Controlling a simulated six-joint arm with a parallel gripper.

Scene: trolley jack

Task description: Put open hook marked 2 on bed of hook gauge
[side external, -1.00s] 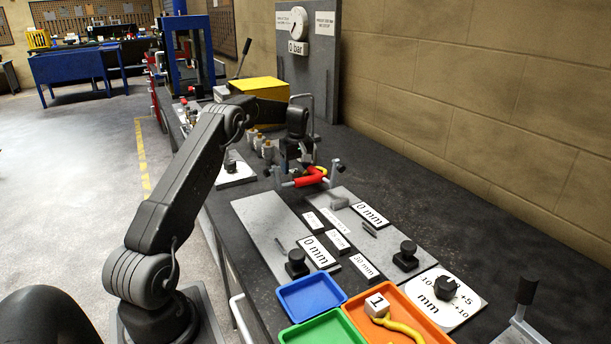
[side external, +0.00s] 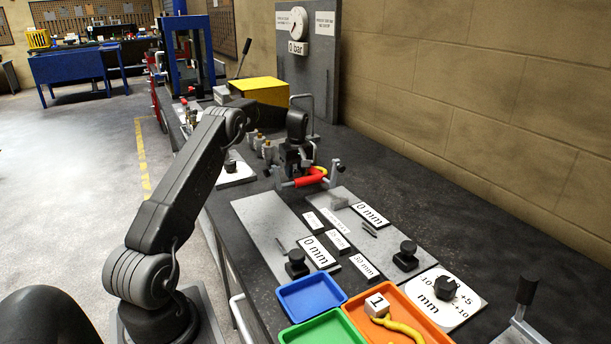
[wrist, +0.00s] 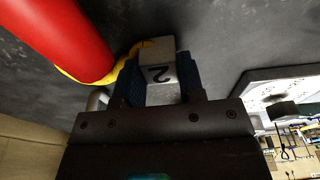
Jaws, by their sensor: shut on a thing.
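My gripper (wrist: 158,85) is shut on the white block of the hook marked 2 (wrist: 158,74), between its two blue finger pads. The hook's yellow part (wrist: 141,46) runs from the block towards a red cylinder in the wrist view. In the side view my gripper (side external: 298,170) is low over the far bench, beside a red bar, with the yellow hook (side external: 319,170) at the bar's right end. I cannot tell whether the hook touches the bar. Two grey plates with 0 mm labels, one left (side external: 262,222) and one right (side external: 345,202), lie nearer; which is the gauge bed is unclear.
The red bar (side external: 310,181) sits between metal posts. An orange tray (side external: 418,314) holds a hook marked 1 (side external: 377,305); blue (side external: 311,294) and green (side external: 322,328) trays adjoin it. A mm dial (side external: 447,298) and black knobs stand nearby.

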